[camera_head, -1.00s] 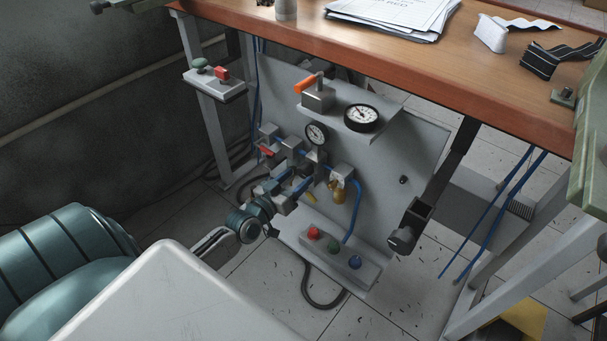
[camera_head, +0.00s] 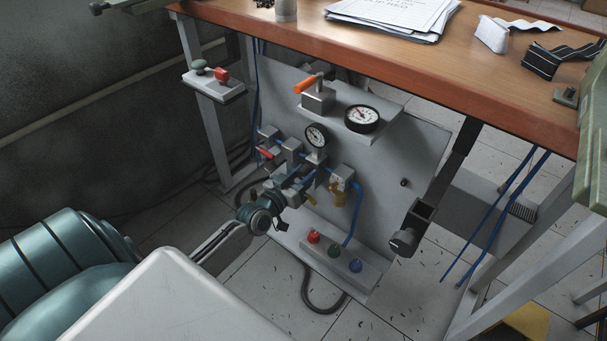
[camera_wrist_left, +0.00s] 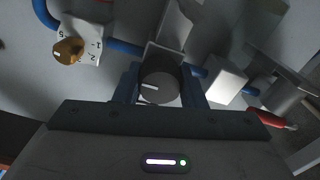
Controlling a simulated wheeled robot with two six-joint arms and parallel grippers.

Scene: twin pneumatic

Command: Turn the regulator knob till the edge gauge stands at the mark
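The regulator knob (camera_wrist_left: 160,82) is dark and round with a white mark on its face, in the middle of the left wrist view. My left gripper (camera_wrist_left: 163,90) has one blue finger on either side of it, spread apart; whether they touch it is unclear. In the head view my left gripper (camera_head: 296,187) reaches the row of pneumatic units and hides the knob. A small black-rimmed gauge (camera_head: 316,135) stands above that row. A larger white-faced gauge (camera_head: 362,118) sits at the shelf edge; its mark is too small to read. My right gripper is out of view.
A brass knob (camera_wrist_left: 68,50) on a numbered plate is beside the regulator. A red lever (camera_head: 265,153) is on the unit row, and an orange-handled valve (camera_head: 305,86) on the shelf. A button box (camera_head: 333,250) is below. The wooden tabletop (camera_head: 400,60) overhangs the panel.

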